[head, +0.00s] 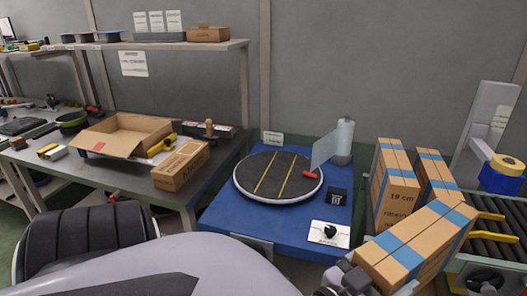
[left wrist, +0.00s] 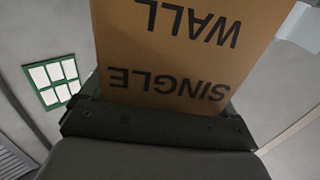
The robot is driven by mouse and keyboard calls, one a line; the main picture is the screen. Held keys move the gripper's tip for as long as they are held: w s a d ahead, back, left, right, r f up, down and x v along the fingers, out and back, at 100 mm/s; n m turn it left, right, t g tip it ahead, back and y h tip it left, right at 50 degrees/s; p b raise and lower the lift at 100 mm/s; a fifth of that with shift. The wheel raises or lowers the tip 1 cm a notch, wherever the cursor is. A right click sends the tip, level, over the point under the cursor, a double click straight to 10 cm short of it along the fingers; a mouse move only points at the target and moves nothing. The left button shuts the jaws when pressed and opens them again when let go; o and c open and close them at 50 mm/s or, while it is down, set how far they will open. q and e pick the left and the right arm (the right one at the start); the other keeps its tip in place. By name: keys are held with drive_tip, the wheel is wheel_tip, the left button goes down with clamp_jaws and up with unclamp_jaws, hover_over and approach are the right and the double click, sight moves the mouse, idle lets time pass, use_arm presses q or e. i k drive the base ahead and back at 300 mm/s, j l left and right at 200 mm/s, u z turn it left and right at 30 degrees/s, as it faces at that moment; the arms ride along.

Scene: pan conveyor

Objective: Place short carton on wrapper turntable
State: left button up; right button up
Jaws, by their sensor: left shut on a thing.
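A brown carton with blue tape bands (head: 437,222) lies tilted at the lower right of the head view. My left gripper (head: 345,280) is shut on its near left end. In the left wrist view the held carton (left wrist: 180,55) fills the upper middle, with "SINGLE WALL" printed upside down on it. The wrapper turntable (head: 262,192) is a round dark disc with a pale rim and two yellow lines. It is empty and lies left of and beyond the held carton. My right gripper is not in view.
Taped cartons (head: 396,192) stand upright behind the held one, by a roller conveyor (head: 500,245). A film roll (head: 344,138) and clear panel stand at the turntable's back right. The blue base (head: 225,215) carries a control knob plate (head: 329,234). A left bench holds an open box (head: 120,138) and a small carton (head: 182,165).

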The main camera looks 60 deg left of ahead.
sight(278, 171)
drive_tip(key=k+j, duration=0.1)
drive_tip(key=j, duration=0.2)
drive_tip(key=j+u, duration=0.15)
drive_tip(key=i+j, duration=0.15)
drive_tip(key=j, duration=0.2)
drive_tip(key=i+j+u, duration=0.15)
drive_tip(key=j, duration=0.25)
drive_tip(key=i+j, duration=0.15)
drive_tip(key=j, duration=0.2)
drive_tip(key=u, duration=0.05)
